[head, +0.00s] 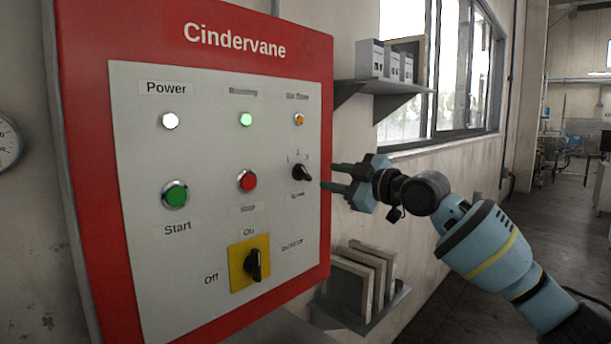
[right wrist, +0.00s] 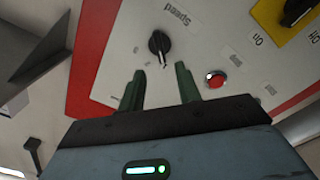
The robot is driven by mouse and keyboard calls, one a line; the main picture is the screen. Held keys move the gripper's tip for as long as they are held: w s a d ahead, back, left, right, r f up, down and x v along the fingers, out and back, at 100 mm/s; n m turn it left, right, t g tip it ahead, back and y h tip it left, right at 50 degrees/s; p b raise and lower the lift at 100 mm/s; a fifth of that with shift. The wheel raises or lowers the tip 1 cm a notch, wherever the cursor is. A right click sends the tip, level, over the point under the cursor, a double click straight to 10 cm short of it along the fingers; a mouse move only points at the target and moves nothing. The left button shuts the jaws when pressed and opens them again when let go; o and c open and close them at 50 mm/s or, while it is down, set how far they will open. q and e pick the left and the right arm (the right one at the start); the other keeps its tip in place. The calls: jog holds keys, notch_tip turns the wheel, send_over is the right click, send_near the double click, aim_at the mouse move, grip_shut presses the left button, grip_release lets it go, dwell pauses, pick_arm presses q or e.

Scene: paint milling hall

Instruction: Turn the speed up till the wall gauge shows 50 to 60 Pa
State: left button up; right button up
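The black speed knob (head: 302,172) is on the right side of the control panel (head: 140,270), with position marks above it. It also shows in the right wrist view (right wrist: 158,44), labelled "Speed", just beyond my fingertips. My right gripper (head: 328,176) is in front of the panel to the right of the knob. Its green fingers (right wrist: 160,82) are apart with nothing between them, and they do not touch the knob. The wall gauge (head: 8,142) is cut off at the left edge, and its needle and reading cannot be made out. My left gripper is not in view.
The panel also has a green start button (head: 175,194), a red stop button (head: 247,181) and a yellow-backed isolator switch (head: 252,264). Three lamps above are lit white, green and orange. Shelves (head: 382,87) with boxes and panels are on the wall at right.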

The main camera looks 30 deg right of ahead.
aim_at(306, 172)
jog(key=shift+p+x, duration=0.3)
jog(key=shift+x, duration=3.65)
grip_shut()
